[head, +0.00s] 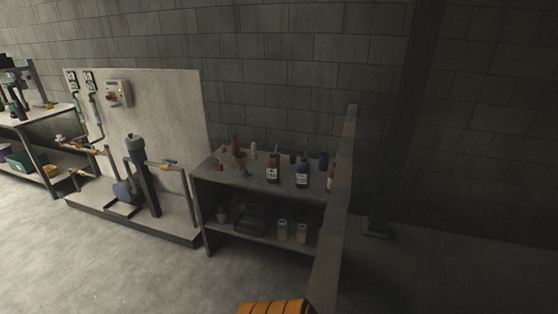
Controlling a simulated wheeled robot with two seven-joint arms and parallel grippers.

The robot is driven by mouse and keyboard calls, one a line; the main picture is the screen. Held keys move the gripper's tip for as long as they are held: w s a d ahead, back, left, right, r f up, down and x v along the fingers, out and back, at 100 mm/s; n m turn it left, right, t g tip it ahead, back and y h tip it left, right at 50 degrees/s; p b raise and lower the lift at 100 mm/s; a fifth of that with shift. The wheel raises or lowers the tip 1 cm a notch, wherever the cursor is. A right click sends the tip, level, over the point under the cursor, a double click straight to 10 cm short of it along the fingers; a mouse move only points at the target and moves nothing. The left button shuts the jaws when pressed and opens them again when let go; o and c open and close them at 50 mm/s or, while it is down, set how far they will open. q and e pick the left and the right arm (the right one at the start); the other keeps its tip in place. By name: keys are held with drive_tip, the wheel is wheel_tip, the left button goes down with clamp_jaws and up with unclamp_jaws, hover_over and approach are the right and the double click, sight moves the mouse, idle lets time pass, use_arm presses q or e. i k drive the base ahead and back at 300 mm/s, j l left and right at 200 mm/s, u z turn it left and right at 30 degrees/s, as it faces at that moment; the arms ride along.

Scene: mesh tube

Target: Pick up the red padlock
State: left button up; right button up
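I cannot make out a red padlock for certain. A small red spot shows on the grey control box (118,93) on the upright pale panel (165,100) at the left, too small to identify. A small red item (220,164) stands at the left end of the shelf unit's top, and another reddish item (330,178) is partly hidden at its right end. Neither of my grippers is in view.
The shelf unit (262,184) holds dark bottles (302,174) and jars. Pipes and a dark cylinder (143,175) stand before the panel. A tall post (342,190) and an orange ribbed object (275,307) are nearer. Floor (130,275) at front left is clear.

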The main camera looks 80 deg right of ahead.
sight(219, 166)
drive_tip(key=z, duration=2.25)
